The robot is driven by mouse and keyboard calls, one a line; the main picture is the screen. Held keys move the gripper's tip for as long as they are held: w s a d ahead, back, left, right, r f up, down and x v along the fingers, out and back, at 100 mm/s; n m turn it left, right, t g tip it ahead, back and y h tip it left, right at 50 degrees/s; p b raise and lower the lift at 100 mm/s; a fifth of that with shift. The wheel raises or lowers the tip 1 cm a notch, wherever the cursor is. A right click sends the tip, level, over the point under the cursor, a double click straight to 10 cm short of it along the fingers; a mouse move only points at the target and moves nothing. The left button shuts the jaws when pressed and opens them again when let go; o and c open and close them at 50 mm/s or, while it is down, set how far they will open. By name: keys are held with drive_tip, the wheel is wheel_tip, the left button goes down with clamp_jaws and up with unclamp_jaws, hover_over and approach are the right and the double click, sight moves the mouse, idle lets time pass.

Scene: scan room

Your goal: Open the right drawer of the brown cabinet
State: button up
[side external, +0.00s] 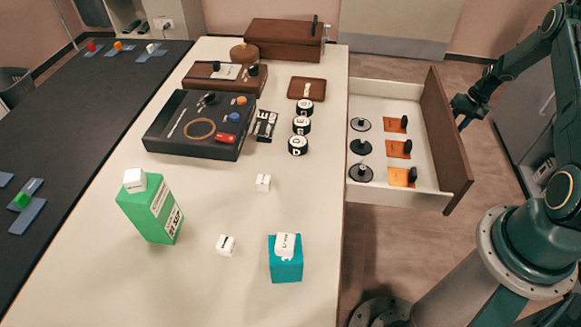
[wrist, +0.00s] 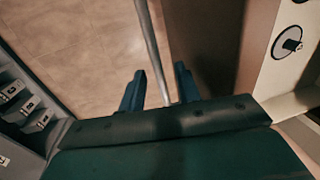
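The drawer (side external: 385,90) stands pulled out from the right side of the white-topped table. It has white walls and a brown front panel (side external: 445,145). The panel also fills the right of centre in the wrist view (wrist: 205,50). A grey metal bar handle (wrist: 148,35) runs along the outside of this panel; the side view hides it. My gripper (side external: 463,122) is at the outer face of the panel. In the wrist view, my gripper (wrist: 160,82) has its two blue fingers apart, with the bar passing between them and gaps showing on both sides.
Inside the drawer lie black discs (side external: 361,147) and orange pieces with black knobs (side external: 397,149). The white tabletop (side external: 315,220) carries a green carton (side external: 153,212), a teal box (side external: 285,268), small white cubes and dark panels. Open floor (wrist: 85,45) lies beyond the drawer front.

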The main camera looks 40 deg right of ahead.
idle(0.3)
wheel_tip(320, 180, up, 14)
drive_tip(key=s+d, duration=0.1)
drive_tip(key=shift+s+d+f, duration=0.2)
drive_tip(key=shift+s+d, duration=0.2)
idle(0.5)
